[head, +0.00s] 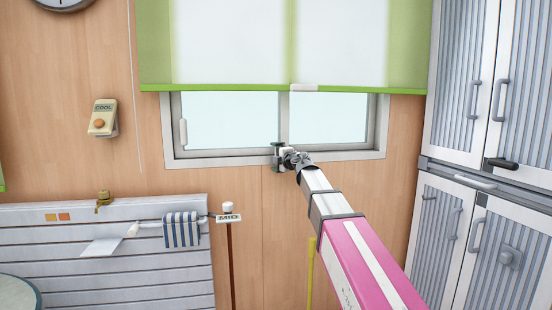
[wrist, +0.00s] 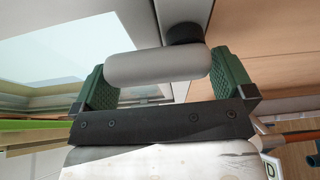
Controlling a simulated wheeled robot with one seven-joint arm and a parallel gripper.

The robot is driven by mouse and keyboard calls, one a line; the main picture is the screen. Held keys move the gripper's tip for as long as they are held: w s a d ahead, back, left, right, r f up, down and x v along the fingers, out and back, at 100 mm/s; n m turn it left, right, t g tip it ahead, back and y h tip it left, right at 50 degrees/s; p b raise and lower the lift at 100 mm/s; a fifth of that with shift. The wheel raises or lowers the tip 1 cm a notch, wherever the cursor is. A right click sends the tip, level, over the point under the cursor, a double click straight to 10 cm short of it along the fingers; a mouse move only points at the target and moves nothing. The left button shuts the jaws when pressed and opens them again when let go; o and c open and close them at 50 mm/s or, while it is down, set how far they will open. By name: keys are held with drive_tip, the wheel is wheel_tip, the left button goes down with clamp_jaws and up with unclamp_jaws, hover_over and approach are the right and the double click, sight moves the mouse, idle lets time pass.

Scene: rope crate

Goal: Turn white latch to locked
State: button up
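The white latch (wrist: 150,66) is a rounded white bar with a dark round pivot (wrist: 184,33) behind it on the window frame. In the wrist view it lies crosswise between the green pads of my gripper (wrist: 166,78). The pads are wide apart, one near each end of the bar; I cannot tell whether they touch it. In the head view my gripper (head: 281,156) is at the lower window frame (head: 230,158), near the centre post, and largely hides the latch there.
A white handle (head: 183,133) is on the left window pane. A green-edged blind (head: 220,88) hangs just above. Grey-striped cabinets (head: 460,90) stand at the right. A slatted panel (head: 150,275) with a striped cloth (head: 181,230) is at lower left.

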drive_tip(key=shift+d, duration=0.1)
drive_tip(key=v, duration=1)
drive_tip(key=shift+s, duration=0.35)
drive_tip(key=shift+d, duration=0.1)
